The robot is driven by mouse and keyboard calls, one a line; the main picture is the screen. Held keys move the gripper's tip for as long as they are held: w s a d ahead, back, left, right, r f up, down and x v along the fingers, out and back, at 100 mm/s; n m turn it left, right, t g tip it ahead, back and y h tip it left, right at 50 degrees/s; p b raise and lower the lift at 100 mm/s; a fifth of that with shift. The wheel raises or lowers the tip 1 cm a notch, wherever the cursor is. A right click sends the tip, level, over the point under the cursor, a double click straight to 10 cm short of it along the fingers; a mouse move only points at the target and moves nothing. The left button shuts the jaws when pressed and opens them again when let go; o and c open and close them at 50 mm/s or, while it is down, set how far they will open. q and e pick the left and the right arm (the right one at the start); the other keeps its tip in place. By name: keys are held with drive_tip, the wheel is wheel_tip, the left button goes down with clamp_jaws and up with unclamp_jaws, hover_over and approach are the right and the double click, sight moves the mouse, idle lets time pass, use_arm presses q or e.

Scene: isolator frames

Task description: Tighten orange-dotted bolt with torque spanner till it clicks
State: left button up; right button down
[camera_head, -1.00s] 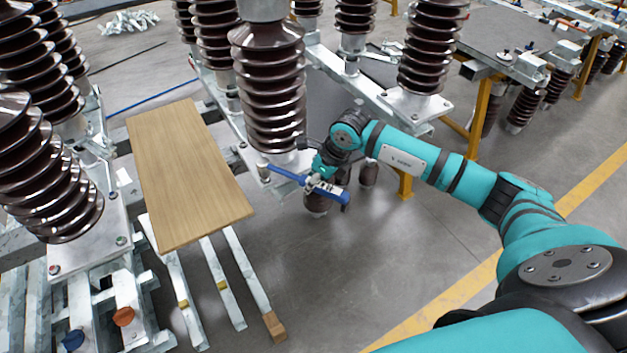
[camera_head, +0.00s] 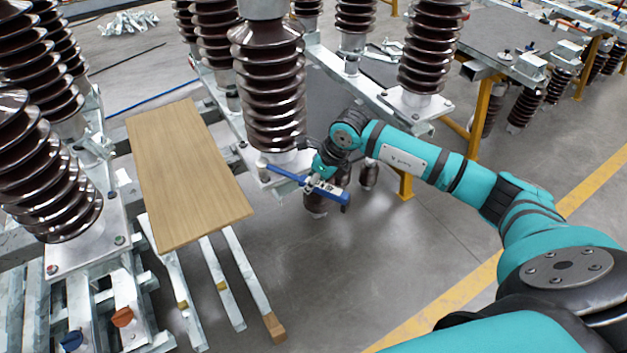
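A blue torque spanner (camera_head: 327,190) is held by my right gripper (camera_head: 322,178) near the middle of the view. Its head (camera_head: 268,167) points left and lies at the base plate under the central brown insulator (camera_head: 270,90). I cannot tell whether the head sits on a bolt, and the orange dot is too small to make out there. My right gripper appears closed around the spanner's handle; its fingers are small and partly hidden by the spanner. My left gripper is not in view.
A wooden board (camera_head: 185,170) lies on the metal frame left of the spanner. Another insulator (camera_head: 40,180) stands on a plate (camera_head: 90,240) at the left. An orange cap (camera_head: 122,317) and a blue cap (camera_head: 72,341) show at lower left. Grey floor (camera_head: 340,290) is clear at lower middle.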

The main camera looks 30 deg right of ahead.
drive_tip(key=shift+f+b, duration=0.8)
drive_tip(key=shift+f, duration=0.1)
drive_tip(key=shift+a, duration=0.1)
drive_tip(key=a+m+h+b, duration=0.1)
drive_tip(key=a+m+h, duration=0.3)
drive_tip(key=a+m, duration=0.8)
drive_tip(key=a, duration=0.3)
drive_tip(key=shift+s+a+h+b, duration=0.15)
drive_tip(key=shift+h+b, duration=0.15)
idle(0.5)
